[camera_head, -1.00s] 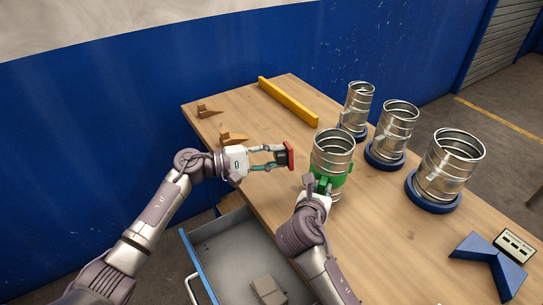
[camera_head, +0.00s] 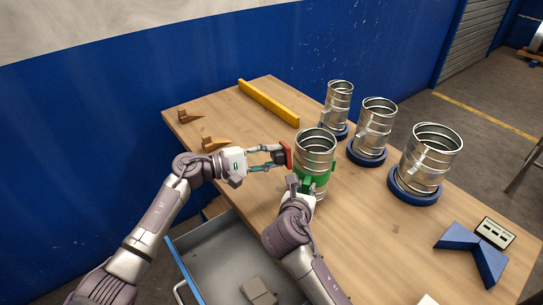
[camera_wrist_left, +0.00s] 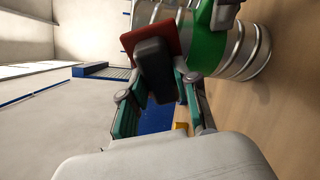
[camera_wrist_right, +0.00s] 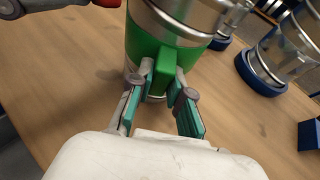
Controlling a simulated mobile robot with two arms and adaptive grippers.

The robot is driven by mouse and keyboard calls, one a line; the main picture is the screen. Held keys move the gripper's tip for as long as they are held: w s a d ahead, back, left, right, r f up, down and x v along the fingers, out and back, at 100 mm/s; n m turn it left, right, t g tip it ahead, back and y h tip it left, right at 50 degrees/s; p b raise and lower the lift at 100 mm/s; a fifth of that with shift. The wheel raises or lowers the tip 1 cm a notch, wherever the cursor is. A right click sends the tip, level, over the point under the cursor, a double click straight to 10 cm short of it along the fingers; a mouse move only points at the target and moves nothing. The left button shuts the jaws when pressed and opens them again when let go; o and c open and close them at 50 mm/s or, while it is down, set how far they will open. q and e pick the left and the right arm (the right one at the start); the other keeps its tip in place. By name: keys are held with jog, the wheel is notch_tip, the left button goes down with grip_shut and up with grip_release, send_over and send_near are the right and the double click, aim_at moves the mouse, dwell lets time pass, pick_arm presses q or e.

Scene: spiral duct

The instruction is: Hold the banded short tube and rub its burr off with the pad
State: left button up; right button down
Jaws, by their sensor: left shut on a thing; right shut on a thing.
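The banded short tube (camera_head: 315,146) is a ribbed metal duct with a green band (camera_head: 318,184), upright at the table's near side. My right gripper (camera_head: 303,185) is shut on the band's green tab, which shows between its fingers in the right wrist view (camera_wrist_right: 165,75). My left gripper (camera_head: 277,155) is shut on the pad's dark grip block (camera_wrist_left: 153,67). The red pad (camera_head: 287,154) faces the tube's left side, at or very near its wall; I cannot tell whether they touch. The burr cannot be made out.
Three other metal tubes (camera_head: 339,98) (camera_head: 376,118) (camera_head: 431,150) stand on blue round bases to the right. A yellow bar (camera_head: 268,102) and brown wedges (camera_head: 214,143) lie at the back left. A blue angled block (camera_head: 474,250) lies front right. An open drawer (camera_head: 225,268) juts out below.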

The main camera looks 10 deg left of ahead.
aim_at(281, 144)
pick_arm(q)
jog(key=shift+x, duration=1)
jog(key=shift+s+r, duration=0.1)
jog(key=shift+r, duration=1.95)
jog(key=shift+d, duration=0.1)
jog(key=shift+d+f, duration=0.15)
jog(key=shift+f, duration=2)
jog(key=shift+s+f, duration=0.1)
jog(key=shift+w+a+v, duration=0.1)
jog(key=shift+w+v, duration=0.05)
jog(key=shift+v, duration=0.85)
jog(key=shift+w+a+v, duration=0.1)
jog(key=shift+w+v, duration=0.05)
jog(key=shift+v, duration=0.85)
jog(key=shift+w+v, duration=0.15)
jog(key=shift+v, duration=0.85)
